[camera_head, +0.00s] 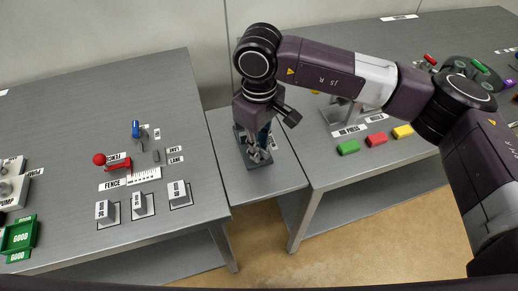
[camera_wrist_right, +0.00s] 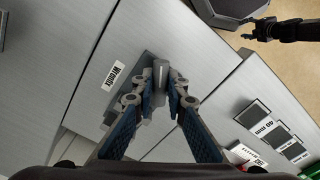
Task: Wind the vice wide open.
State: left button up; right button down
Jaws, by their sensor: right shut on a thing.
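The vice (camera_head: 256,160) is a small dark grey device on the narrow middle bench. My right arm comes down over it and hides much of it. My right gripper (camera_head: 262,145) points down at the vice. In the right wrist view the blue-padded fingers of this gripper (camera_wrist_right: 160,92) are shut on a grey metal piece (camera_wrist_right: 160,72), which looks like part of the vice's handle. How far the jaws stand apart is hidden. A dark gripper, seemingly my left one (camera_wrist_right: 262,30), shows small at the upper right of the wrist view, over the floor.
The left bench (camera_head: 80,110) carries a red-knobbed lever (camera_head: 115,162), a blue-knobbed lever (camera_head: 136,129), labelled grey blocks (camera_head: 140,204) and a green tray (camera_head: 18,238). A floor gap lies in front of the vice bench.

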jog(key=shift+d+f+n+b, duration=0.1)
jog(key=shift+f+n+b, duration=0.15)
jog(key=shift+n, duration=0.25)
jog(key=shift+r, duration=0.1)
jog(key=shift+n+b, duration=0.5)
jog(key=shift+b, duration=0.15)
jog(key=shift+n+b, duration=0.45)
jog(key=shift+n, duration=0.15)
pick_arm(q)
jog(key=f, duration=0.3)
jog(key=shift+w+a+f, duration=0.15)
jog(key=shift+a+f, duration=0.05)
jog(key=shift+a, duration=0.05)
pick_arm(e)
jog(key=shift+s, duration=0.1)
jog(key=c, duration=1.8)
grip_release()
jog(key=shift+c, duration=0.2)
jog(key=shift+r, duration=0.1)
jog(key=shift+r, duration=0.1)
pick_arm(q)
jog(key=shift+a+r+p, duration=0.15)
jog(key=shift+r+p, duration=0.35)
jog(key=shift+p, duration=0.05)
jog(key=shift+a+r+p, duration=0.15)
jog(key=shift+r+p, duration=0.35)
pick_arm(e)
jog(key=shift+r, duration=2.95)
